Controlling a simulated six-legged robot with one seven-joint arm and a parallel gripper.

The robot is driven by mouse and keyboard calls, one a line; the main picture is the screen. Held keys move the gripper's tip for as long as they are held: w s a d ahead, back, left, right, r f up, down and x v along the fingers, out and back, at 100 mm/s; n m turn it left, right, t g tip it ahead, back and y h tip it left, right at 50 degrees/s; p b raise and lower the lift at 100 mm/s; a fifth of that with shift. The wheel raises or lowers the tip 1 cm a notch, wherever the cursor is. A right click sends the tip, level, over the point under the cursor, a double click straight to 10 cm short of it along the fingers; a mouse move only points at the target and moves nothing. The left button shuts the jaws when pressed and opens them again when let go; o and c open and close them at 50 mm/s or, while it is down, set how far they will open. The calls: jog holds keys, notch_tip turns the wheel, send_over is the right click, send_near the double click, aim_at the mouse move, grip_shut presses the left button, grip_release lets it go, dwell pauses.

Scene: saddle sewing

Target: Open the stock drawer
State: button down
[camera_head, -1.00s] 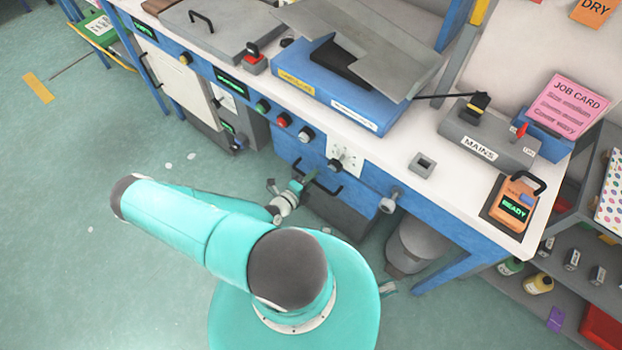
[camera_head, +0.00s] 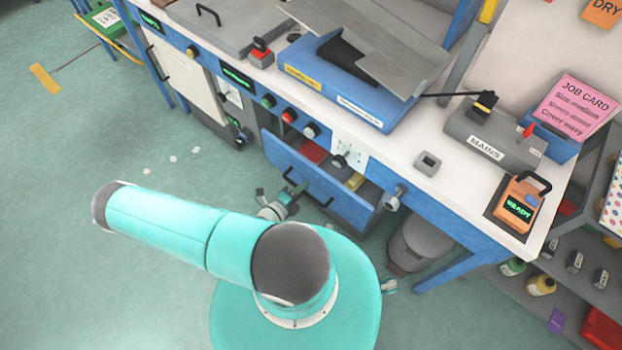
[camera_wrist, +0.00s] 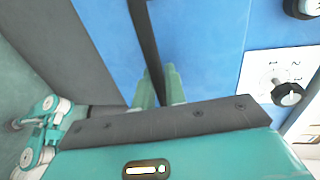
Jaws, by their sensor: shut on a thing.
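The blue stock drawer (camera_head: 345,204) stands pulled out from the front of the blue bench in the head view. Red and yellow items show inside it. Its black bar handle (camera_head: 318,197) is on the front face. My gripper (camera_head: 288,195) is at the left part of the handle, partly hidden behind my own arm. In the wrist view, the pale green fingers of my gripper (camera_wrist: 160,88) are closed around the black handle (camera_wrist: 146,40), against the blue drawer front (camera_wrist: 195,50).
A dial on a white plate (camera_head: 348,152) and a grey round knob (camera_head: 394,200) sit close by the drawer. A grey bin (camera_head: 420,243) stands under the bench to the right. The bench top holds a mains box (camera_head: 490,135). Open floor lies at the left.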

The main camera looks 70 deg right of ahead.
jog(key=f+v, duration=0.2)
jog(key=v, duration=1.1)
jog(key=shift+w+a+f, duration=0.25)
jog(key=shift+a+f, duration=0.1)
jog(key=shift+a, duration=0.15)
jog(key=c, duration=1.5)
grip_release()
jog(key=shift+a, duration=0.1)
jog(key=v, duration=1.3)
jog(key=shift+w+a, duration=0.25)
